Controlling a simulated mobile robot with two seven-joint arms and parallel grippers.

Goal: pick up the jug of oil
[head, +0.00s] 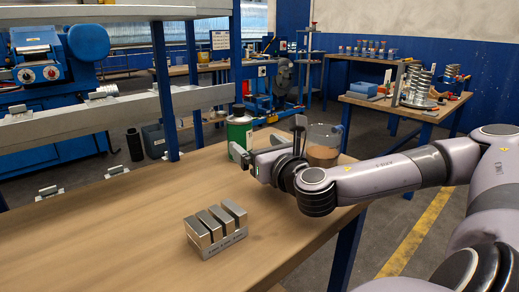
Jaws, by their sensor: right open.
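A clear jug (323,155) with brown liquid, which looks like the jug of oil, stands upright near the far right edge of the wooden workbench (110,225). My right wrist partly hides its lower left. My right gripper (257,148) is open and points left and away, with the jug behind and to the right of it. A green can (238,134) with a dark top stands just beyond the fingers. One finger overlaps its lower part in the picture; I cannot tell if they touch. My left gripper is not in view.
A block holder with several metal blocks (215,228) stands nearer on the bench. A blue shelf post (163,90) and grey rail rise along the bench's far side. Another table (390,105) stands farther back at the right.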

